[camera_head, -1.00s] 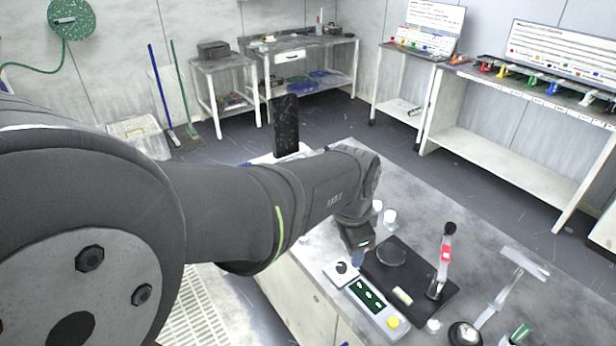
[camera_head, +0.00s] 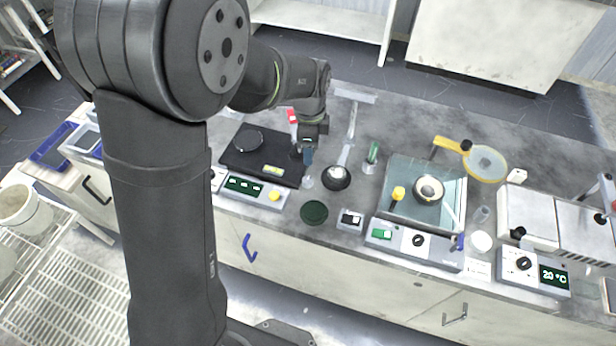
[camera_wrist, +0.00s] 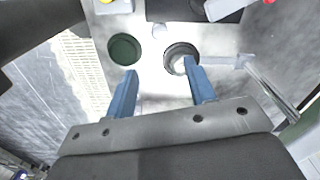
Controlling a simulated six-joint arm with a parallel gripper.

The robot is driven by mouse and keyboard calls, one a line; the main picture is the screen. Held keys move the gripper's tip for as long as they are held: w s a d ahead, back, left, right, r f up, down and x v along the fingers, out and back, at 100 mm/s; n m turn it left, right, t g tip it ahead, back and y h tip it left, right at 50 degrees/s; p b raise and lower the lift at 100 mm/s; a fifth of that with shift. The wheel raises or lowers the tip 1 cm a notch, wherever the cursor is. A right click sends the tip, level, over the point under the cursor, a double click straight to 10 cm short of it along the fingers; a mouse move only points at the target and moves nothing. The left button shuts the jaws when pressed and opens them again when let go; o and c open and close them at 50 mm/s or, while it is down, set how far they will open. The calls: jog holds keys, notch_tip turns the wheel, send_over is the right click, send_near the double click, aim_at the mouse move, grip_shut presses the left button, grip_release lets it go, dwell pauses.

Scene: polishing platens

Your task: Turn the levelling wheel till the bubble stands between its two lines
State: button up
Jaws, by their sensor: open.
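My gripper (camera_wrist: 160,66) points down with its two blue fingers apart and nothing between them. In the head view my gripper (camera_head: 307,156) hangs over the bench at the right edge of a black plate (camera_head: 236,162). A small yellowish vial (camera_head: 272,170) lies on the plate's front right; it may be the bubble level, but bubble and lines are too small to read. I cannot tell which part is the levelling wheel. A dark round piece with a bright centre (camera_head: 336,177) stands right of my gripper; it also shows near the right fingertip in the wrist view (camera_wrist: 171,62).
A dark green disc (camera_head: 314,213) lies near the bench's front edge. A control box with a yellow button (camera_head: 275,196) sits before the black plate. A clear tilted plate (camera_head: 452,205) and a yellow-handled magnifier (camera_head: 486,164) are to the right. A T-shaped metal tool (camera_head: 352,120) lies behind.

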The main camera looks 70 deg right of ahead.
aim_at(309, 180)
notch_tip(309, 180, down, 14)
jog(key=shift+f, duration=0.15)
jog(key=shift+c, duration=0.4)
jog(key=c, duration=0.9)
jog(key=shift+n, duration=0.7)
jog(key=o, duration=1)
